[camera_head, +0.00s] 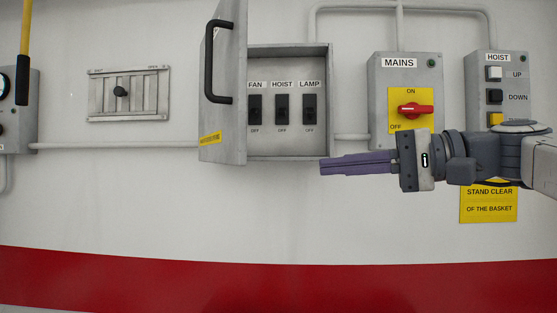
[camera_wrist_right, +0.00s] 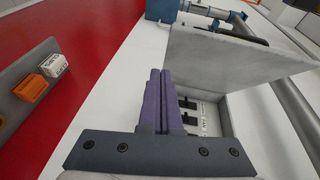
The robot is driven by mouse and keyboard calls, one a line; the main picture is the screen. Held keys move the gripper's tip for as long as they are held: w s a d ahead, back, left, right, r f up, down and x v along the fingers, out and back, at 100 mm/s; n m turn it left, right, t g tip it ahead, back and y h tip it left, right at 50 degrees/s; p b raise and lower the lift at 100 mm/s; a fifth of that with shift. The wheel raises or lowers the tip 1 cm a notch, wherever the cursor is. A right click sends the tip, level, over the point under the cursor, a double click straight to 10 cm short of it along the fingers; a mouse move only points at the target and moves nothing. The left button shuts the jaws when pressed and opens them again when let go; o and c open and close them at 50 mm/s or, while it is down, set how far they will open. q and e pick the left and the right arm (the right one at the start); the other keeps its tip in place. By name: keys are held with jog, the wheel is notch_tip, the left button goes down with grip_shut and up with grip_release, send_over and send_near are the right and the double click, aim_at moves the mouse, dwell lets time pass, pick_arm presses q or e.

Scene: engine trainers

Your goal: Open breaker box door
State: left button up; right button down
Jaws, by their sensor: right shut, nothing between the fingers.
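The breaker box (camera_head: 288,158) is on the wall in the middle of the head view. Its grey door (camera_head: 226,120) stands open, swung out on the left side, with a black handle (camera_head: 209,62) on its outer face. Inside are three black switches (camera_head: 282,109) labelled FAN, HOIST and LAMP. My right gripper (camera_head: 322,167) is shut and empty, its purple fingers pointing left just below the box's lower right corner. In the right wrist view the shut fingers (camera_wrist_right: 157,100) show beside the open door (camera_wrist_right: 235,55) and the switches (camera_wrist_right: 188,104). My left gripper is not in view.
A MAINS box (camera_head: 412,75) with a red rotary switch (camera_head: 416,109) and a HOIST button box (camera_head: 489,65) are to the right. A vent slider (camera_head: 128,93) is to the left. Conduits run along the wall. The wall below the box is clear.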

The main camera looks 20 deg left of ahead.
jog(key=s+a+r+y+p, duration=0.1)
jog(key=a+p, duration=0.4)
jog(key=a, duration=0.5)
jog(key=shift+s+a+m+g+p, duration=0.2)
jog(key=shift+s+m+g+p, duration=0.15)
jog(key=shift+s, duration=0.45)
